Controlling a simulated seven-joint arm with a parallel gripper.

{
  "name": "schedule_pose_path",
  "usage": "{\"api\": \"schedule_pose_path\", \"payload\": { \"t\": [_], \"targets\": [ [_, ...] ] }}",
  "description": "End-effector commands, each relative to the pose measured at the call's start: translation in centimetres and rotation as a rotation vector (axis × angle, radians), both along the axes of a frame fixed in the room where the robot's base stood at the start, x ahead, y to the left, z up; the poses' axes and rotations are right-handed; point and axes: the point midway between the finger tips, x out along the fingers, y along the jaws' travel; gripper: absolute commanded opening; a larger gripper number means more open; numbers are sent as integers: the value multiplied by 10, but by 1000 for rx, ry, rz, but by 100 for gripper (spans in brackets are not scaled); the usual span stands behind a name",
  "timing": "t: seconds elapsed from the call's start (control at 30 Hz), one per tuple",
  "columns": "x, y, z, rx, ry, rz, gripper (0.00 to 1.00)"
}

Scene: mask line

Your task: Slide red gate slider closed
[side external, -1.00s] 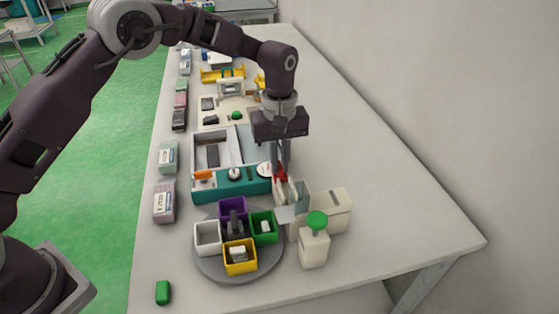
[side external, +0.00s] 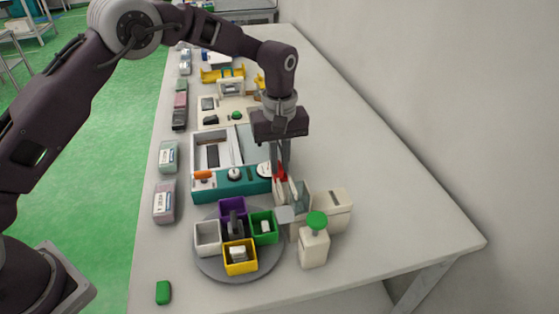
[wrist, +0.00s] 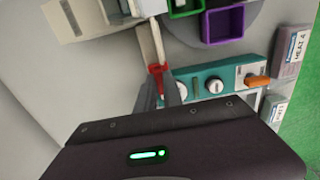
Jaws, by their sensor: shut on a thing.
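The red gate slider (side external: 280,173) is a small red piece beside the white gate panels (side external: 293,196), at the right end of the teal control panel (side external: 235,187). My gripper (side external: 280,163) points down and is shut on the red slider. In the wrist view the slider (wrist: 157,69) shows between the fingertips of my gripper (wrist: 160,84), against a pale upright panel (wrist: 148,45). The fingers hide part of the slider.
A round grey turntable (side external: 217,268) with purple, white, green and yellow bins stands in front. A cream box (side external: 335,211) and a green-capped bottle (side external: 314,248) stand at the right. The table is clear along the wall.

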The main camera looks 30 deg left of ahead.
Motion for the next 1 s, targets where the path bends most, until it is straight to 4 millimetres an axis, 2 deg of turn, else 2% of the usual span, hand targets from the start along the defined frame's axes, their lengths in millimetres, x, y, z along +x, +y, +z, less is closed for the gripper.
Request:
{"api": "schedule_pose_path", "payload": {
  "t": [0.07,0.33,0.67,0.7,0.8,1.0],
  "targets": [
    [-2,-3,1,-1,-1,-1,0],
    [-32,-33,2,-1,-4,-2,0],
    [-37,-37,1,-4,2,-1,0],
    [-37,-38,1,-4,2,-1,16],
    [-36,-37,1,-3,1,-1,33],
    [-36,-36,1,-1,0,0,33]
  ]
}}
